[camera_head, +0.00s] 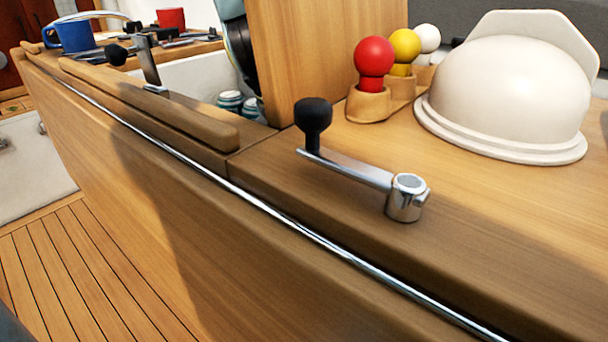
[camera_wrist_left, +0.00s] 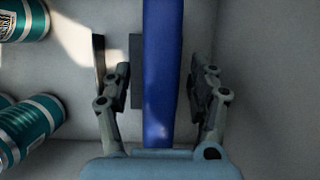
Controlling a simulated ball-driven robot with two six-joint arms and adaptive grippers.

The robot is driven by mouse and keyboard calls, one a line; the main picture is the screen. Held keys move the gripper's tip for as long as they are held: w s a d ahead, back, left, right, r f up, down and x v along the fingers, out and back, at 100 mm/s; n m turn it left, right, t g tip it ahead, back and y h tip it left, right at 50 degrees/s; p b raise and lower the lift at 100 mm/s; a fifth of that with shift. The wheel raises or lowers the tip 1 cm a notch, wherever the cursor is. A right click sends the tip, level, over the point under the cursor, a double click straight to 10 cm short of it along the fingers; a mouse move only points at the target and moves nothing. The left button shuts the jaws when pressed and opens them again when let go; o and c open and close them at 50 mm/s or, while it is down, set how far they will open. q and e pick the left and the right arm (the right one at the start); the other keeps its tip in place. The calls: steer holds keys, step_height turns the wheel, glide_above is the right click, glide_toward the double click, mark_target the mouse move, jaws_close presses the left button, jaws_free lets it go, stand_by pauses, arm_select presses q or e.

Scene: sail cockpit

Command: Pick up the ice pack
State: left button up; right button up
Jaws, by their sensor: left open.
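A flat blue slab, which looks like the ice pack (camera_wrist_left: 163,70), stands edge-on in the left wrist view, in a pale-walled box. My left gripper (camera_wrist_left: 160,84) is open, with one finger on each side of the slab. There is a gap at the right finger; whether the left pad touches the slab I cannot tell. In the head view part of my left arm reaches down into the white-walled box, and the gripper and ice pack are hidden there. My right gripper is in neither view.
Teal cans (camera_wrist_left: 30,128) lie left of the gripper; can tops (camera_head: 230,101) show in the box. A wooden coaming runs in front, with a winch handle (camera_head: 350,170) on it. A blue mug (camera_head: 72,36), red mug (camera_head: 171,19) and white dome (camera_head: 510,90) stand around.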

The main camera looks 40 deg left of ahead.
arm_select(q)
steer(key=shift+f, duration=0.3)
stand_by(0.4)
jaws_close()
